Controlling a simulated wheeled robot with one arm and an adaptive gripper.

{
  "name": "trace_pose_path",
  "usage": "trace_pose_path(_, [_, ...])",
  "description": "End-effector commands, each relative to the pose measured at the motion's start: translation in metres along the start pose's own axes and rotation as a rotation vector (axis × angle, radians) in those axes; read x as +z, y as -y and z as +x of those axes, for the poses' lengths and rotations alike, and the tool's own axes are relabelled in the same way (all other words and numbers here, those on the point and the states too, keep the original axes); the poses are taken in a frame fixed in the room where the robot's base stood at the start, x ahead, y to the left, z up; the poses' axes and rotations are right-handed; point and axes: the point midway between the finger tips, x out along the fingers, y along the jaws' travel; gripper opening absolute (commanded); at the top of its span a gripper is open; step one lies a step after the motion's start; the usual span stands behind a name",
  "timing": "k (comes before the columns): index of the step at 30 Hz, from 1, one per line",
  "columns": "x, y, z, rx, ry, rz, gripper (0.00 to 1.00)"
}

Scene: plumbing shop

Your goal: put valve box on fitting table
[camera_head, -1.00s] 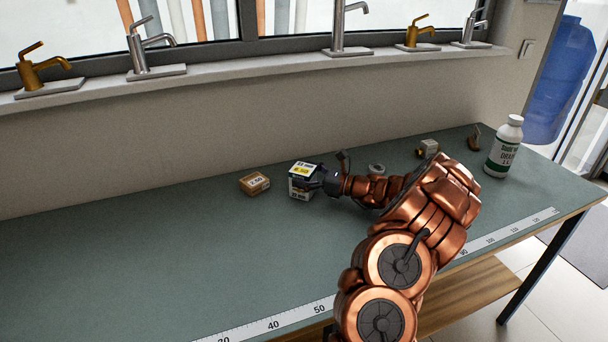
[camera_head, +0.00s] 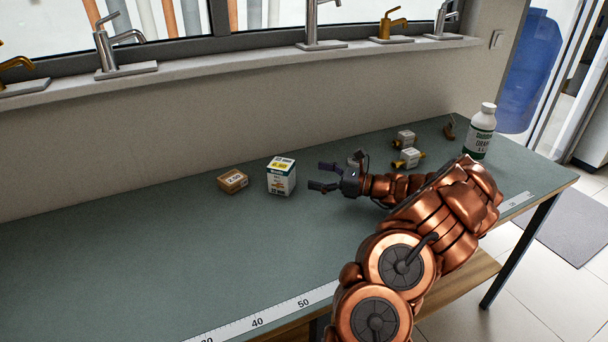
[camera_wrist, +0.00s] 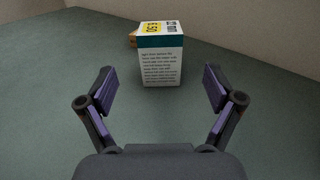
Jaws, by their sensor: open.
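The valve box (camera_head: 281,178), white with a dark teal band and a yellow label on top, stands upright on the green-grey fitting table (camera_head: 150,245). My gripper (camera_head: 318,176) is open and empty, just to the right of the box and apart from it. In the wrist view the box (camera_wrist: 161,60) stands ahead, beyond and between my two spread fingers (camera_wrist: 160,88). Its printed side faces me.
A small brown box (camera_head: 232,180) sits just left of the valve box. Small boxed fittings (camera_head: 410,157) and a white bottle (camera_head: 480,132) stand toward the right end. A ruler strip (camera_head: 270,315) runs along the front edge. The table's left part is clear.

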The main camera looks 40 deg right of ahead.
Motion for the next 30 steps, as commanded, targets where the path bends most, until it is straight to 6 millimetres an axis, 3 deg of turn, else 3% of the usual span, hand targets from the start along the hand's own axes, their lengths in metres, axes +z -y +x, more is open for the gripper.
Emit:
trace_pose_path(9, [0.000,-0.001,-0.010,0.002,-0.002,0.000,0.91])
trace_pose_path(14, [0.012,-0.020,0.011,0.067,-0.016,-0.044,0.91])
trace_pose_path(17, [0.025,-0.052,0.040,0.165,-0.038,-0.106,0.91])
trace_pose_path(21, [0.044,-0.114,0.081,0.339,-0.078,-0.223,0.91])
trace_pose_path(25, [0.057,-0.172,0.107,0.496,-0.115,-0.339,0.91])
trace_pose_path(30, [0.065,-0.246,0.123,0.696,-0.162,-0.496,0.91])
